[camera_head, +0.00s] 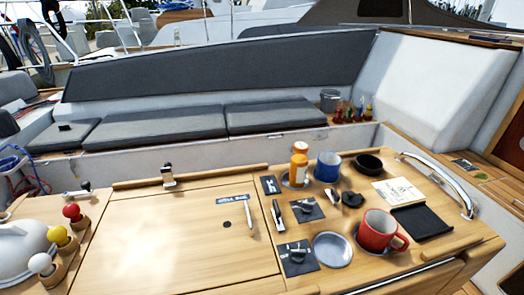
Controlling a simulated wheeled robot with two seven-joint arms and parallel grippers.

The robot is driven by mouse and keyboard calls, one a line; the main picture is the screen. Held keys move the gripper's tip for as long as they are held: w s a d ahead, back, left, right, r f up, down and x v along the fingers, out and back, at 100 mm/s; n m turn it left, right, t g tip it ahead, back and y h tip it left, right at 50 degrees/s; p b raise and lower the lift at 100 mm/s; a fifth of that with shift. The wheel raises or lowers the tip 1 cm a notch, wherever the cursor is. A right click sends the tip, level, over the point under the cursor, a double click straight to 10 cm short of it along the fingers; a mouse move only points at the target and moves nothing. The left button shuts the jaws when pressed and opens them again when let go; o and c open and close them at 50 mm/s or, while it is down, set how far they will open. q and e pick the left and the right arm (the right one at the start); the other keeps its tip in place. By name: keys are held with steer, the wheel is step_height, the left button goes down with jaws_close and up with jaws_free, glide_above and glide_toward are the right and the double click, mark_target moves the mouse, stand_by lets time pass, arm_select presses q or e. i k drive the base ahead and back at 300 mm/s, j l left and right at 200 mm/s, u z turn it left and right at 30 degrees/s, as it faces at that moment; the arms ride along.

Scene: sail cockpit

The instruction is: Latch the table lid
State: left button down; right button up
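The table lid (140,245) is a flat wooden panel in the table at the lower centre, and it looks closed. A small upright metal fitting (168,177) with a dark tip stands at its back edge. It may be the latch, but I cannot tell its state. A small dark round spot (227,225) and a blue label (232,200) are on the lid's right part. A slim pale piece (249,215) lies near its right edge. Neither of my grippers shows in the head view.
Right of the lid are an orange bottle (299,164), a blue mug (327,167), a red mug (377,231), a black bowl (368,164) and a steel handrail (440,180). Left are several ball-topped levers (72,212). Dark cushions (160,127) lie behind. The lid's top is mostly clear.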

mark_target(276, 212)
steer(key=k+l+z, duration=0.75)
steer(key=i+l, duration=0.05)
steer(key=l, duration=0.05)
